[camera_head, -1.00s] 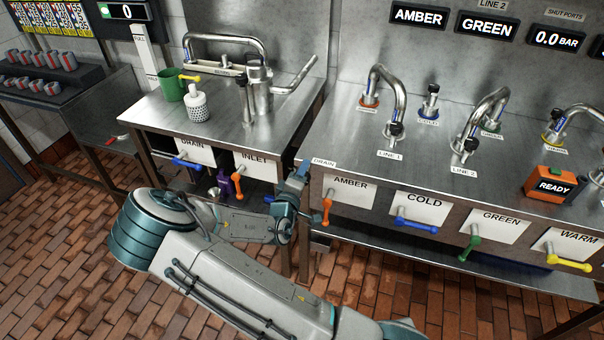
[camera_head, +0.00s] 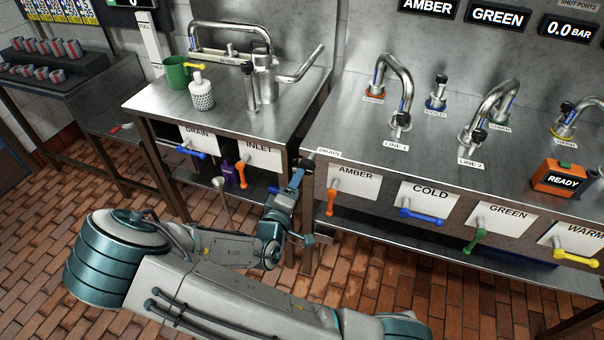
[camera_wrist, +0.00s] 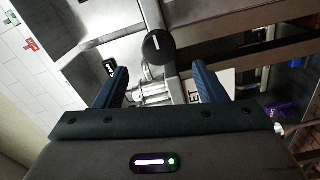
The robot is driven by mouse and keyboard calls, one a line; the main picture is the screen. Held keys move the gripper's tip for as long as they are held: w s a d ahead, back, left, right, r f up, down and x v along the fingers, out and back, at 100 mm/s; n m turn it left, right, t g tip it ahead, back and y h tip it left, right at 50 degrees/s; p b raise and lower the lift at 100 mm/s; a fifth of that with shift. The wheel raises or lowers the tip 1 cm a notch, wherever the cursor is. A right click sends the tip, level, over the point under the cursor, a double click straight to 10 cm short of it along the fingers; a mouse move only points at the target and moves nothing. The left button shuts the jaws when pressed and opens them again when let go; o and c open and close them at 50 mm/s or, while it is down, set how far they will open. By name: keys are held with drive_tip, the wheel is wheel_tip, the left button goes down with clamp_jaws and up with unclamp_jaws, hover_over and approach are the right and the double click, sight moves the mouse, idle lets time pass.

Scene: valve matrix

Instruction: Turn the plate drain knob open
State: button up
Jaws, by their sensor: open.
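The plate drain knob (camera_wrist: 158,46) is a round black knob with a white line, on a metal pipe fitting in the wrist view. In the head view it is a small dark shape (camera_head: 309,158) beside the small DRAIN label (camera_head: 328,153), at the left corner of the right bench. My gripper (camera_wrist: 158,70) is open, its two blue fingers on either side of the fitting in the picture and the knob between and beyond their tips. I see no contact. In the head view my gripper (camera_head: 298,178) is just below the knob.
The orange AMBER lever (camera_head: 331,201) hangs close to the right of my gripper. The left bench has a blue DRAIN lever (camera_head: 191,152) and an orange INLET lever (camera_head: 242,173). The brick floor (camera_head: 45,215) in front is clear.

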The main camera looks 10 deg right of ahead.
drive_tip(key=shift+v, duration=2.15)
